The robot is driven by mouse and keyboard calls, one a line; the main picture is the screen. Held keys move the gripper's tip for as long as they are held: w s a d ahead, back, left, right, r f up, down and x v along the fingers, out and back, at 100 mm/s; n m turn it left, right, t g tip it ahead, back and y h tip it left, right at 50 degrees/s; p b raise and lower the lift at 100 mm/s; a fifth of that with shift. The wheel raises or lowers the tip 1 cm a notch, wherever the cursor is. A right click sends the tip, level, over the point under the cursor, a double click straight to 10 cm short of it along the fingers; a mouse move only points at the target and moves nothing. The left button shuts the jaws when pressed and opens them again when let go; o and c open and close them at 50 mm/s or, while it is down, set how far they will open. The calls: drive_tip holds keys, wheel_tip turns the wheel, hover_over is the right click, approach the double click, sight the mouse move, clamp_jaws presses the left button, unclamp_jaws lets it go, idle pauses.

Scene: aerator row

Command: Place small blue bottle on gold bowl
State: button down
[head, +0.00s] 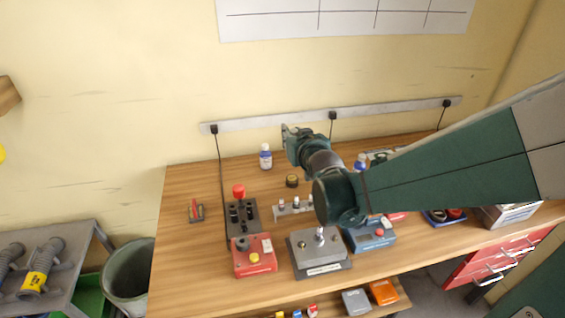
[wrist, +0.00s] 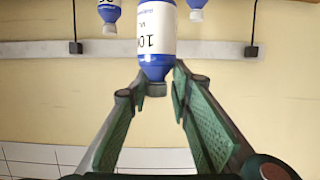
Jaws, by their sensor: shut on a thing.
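In the wrist view, a small blue bottle (wrist: 156,40) with a white label and grey cap sits between my fingertips, cap end toward the bottom of the picture. My gripper (wrist: 152,88) is shut on it near the cap end. In the head view, my gripper (head: 287,139) is above the back of the table, and the bottle it holds is hidden. Another blue-and-white bottle (head: 265,158) stands on the table, left of and below my gripper in the picture. A small dark round thing with a gold-brown top (head: 292,181) is on the table; I cannot tell whether it is the gold bowl.
The wooden table (head: 180,235) also bears a red box (head: 254,262), a grey joystick box (head: 318,256) and a blue box (head: 374,236). A red-knobbed dark panel (head: 240,214) stands left of centre. The table's left edge is mostly clear. A socket rail (head: 260,121) runs along the wall.

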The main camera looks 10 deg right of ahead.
drive_tip(key=shift+f, duration=0.1)
drive_tip(key=shift+f+b, duration=0.9)
drive_tip(key=shift+f, duration=1.9)
drive_tip(key=shift+f+b, duration=0.65)
drive_tip(key=shift+f, duration=1.45)
drive_tip(key=shift+f, duration=0.1)
drive_tip(key=c, duration=2.1)
unclamp_jaws()
drive_tip(key=shift+r, duration=0.2)
drive_tip(key=p+v, duration=0.1)
drive_tip(key=v, duration=0.6)
drive_tip(key=shift+s+p, duration=0.25)
drive_tip(key=shift+p, duration=0.1)
